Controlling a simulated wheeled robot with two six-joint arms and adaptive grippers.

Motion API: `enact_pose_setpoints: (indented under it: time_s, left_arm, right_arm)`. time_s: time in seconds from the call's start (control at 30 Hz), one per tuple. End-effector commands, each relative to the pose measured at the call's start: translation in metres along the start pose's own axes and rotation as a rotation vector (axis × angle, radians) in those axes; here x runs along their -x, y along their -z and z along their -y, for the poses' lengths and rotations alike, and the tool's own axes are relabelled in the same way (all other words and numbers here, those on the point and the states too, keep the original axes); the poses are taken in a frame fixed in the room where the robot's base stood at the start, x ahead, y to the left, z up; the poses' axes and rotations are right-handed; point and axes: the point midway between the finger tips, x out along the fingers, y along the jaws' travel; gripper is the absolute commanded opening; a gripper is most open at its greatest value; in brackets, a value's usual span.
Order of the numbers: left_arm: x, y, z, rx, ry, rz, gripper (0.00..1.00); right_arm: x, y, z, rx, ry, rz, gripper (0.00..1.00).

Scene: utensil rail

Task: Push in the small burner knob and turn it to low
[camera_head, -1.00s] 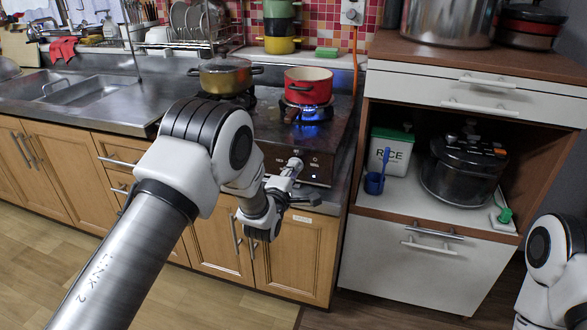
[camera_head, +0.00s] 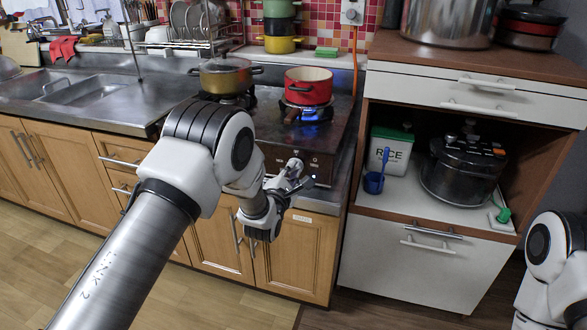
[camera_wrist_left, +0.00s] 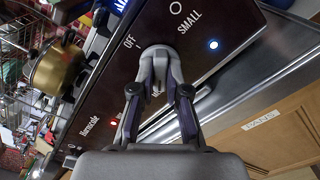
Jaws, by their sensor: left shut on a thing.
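The small burner knob (camera_wrist_left: 155,50) is a pale grey knob on the dark stove front panel (camera_wrist_left: 205,62), between the printed words OFF and SMALL. My left gripper (camera_wrist_left: 159,68) is shut on it, with a finger on each side; the fingers hide part of the knob and the markings below it. In the head view my left gripper (camera_head: 292,170) is at the stove's front face. A red pot (camera_head: 308,86) stands on the right burner (camera_head: 305,112), where a blue flame shows. My right gripper is out of view.
A brass-coloured pot (camera_head: 225,74) stands on the left burner. A blue light (camera_wrist_left: 213,44) glows on the panel. Wooden cabinet doors (camera_head: 295,255) lie below the stove.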

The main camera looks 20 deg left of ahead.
Motion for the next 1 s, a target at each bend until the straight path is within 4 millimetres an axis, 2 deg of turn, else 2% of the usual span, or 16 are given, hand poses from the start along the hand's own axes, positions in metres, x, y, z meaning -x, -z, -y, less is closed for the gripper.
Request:
enact_pose_setpoints:
  time_s: [0.13, 0.33, 0.53, 0.73, 0.93, 1.0]
  left_arm:
    - [-0.001, -0.002, -0.003, 0.011, -0.007, 0.004, 0.00]
    - [-0.001, -0.002, -0.003, 0.216, -0.005, 0.004, 0.00]
    - [-0.001, -0.002, -0.003, 0.226, -0.006, 0.004, 0.00]
    - [-0.001, -0.002, -0.003, 0.433, -0.005, 0.005, 0.00]
    - [-0.001, -0.002, -0.003, 0.443, -0.005, 0.005, 0.00]
    - [-0.001, -0.002, -0.003, 0.502, -0.005, 0.005, 0.00]
  right_arm:
    - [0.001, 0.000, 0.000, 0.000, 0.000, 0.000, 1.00]
    - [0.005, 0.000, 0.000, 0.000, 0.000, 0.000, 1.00]
    - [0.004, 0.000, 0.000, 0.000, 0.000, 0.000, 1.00]
    - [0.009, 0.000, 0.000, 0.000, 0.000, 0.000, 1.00]
    - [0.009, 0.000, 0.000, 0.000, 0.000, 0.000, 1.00]
    - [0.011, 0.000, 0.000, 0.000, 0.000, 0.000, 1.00]
